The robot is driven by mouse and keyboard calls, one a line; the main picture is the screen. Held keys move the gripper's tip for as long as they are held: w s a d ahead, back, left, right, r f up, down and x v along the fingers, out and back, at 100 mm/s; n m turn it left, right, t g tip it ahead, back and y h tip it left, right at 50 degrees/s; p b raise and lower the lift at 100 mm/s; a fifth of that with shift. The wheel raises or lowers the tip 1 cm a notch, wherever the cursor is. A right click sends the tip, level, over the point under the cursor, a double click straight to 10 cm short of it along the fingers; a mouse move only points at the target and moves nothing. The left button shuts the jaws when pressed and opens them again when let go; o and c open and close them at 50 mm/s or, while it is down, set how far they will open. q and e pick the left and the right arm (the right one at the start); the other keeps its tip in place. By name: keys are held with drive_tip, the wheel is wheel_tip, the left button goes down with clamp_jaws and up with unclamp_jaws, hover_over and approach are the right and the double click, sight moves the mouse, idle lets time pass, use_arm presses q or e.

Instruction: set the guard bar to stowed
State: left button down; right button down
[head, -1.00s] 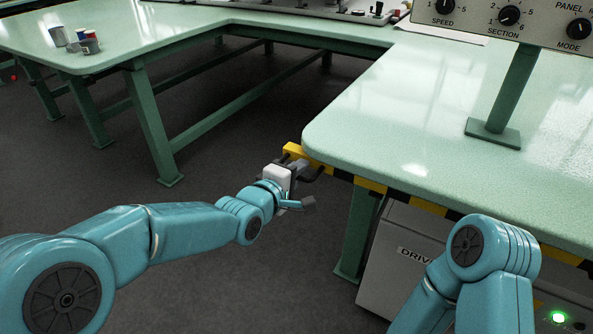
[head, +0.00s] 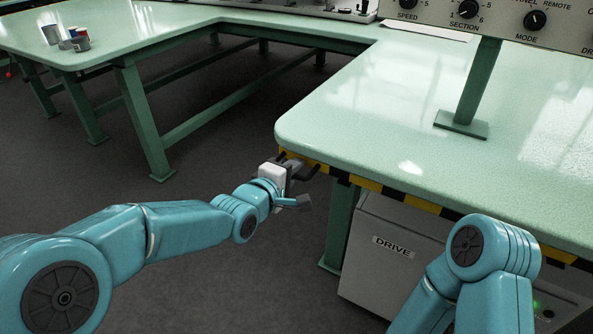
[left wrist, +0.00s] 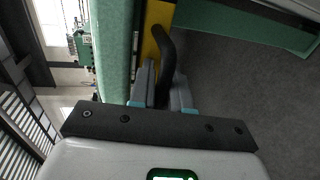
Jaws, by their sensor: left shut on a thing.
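The guard bar (head: 402,197), striped yellow and black, runs along the near edge of the green table, just under its top. Its left end is beside the table corner. My left gripper (head: 298,170) is at that end, shut on the bar's dark handle. In the left wrist view, the black curved handle (left wrist: 165,45) sits between the grey fingers of my left gripper (left wrist: 164,88), against the yellow bar (left wrist: 152,18). The bar's far right end is hidden by my right arm and the frame edge. My right gripper is out of frame.
The green table (head: 390,120) carries a control panel (head: 490,20) on a post (head: 477,85). A grey DRIVE cabinet (head: 380,275) with a dim green lamp (head: 537,304) stands below. Small cups (head: 72,42) sit on the far-left bench.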

use_arm(q)
drive_tip(key=shift+s+d, duration=0.15)
drive_tip(key=shift+d, duration=0.1)
drive_tip(key=c, duration=1.2)
unclamp_jaws()
drive_tip(key=shift+o, duration=0.2)
drive_tip(key=shift+a, duration=0.1)
drive_tip(key=p+v, duration=0.2)
drive_tip(key=v, duration=1.4)
drive_tip(key=shift+p, duration=0.4)
drive_tip(key=shift+a, duration=0.1)
